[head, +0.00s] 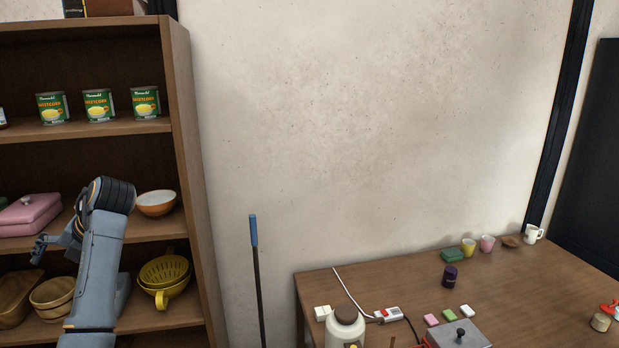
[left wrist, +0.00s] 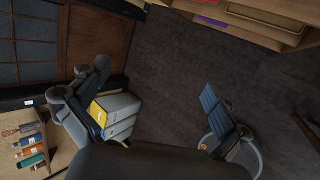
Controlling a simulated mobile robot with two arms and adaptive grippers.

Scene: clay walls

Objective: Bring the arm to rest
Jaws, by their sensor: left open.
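My left arm rises in front of the wooden shelf (head: 183,120) in the head view, bent at the top. My left gripper (head: 50,243) is small there and points left, in front of the middle shelf boards. In the left wrist view my left gripper (left wrist: 158,98) has its two fingers wide apart, with nothing between them but the dark floor behind. My right gripper is in neither view.
The shelf holds several green cans (head: 98,106), a pink box (head: 30,214), an orange bowl (head: 156,203) and a yellow colander (head: 164,272). A blue-tipped pole (head: 254,235) stands between shelf and table (head: 400,284). A white jug (head: 345,326) stands at the table's near edge.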

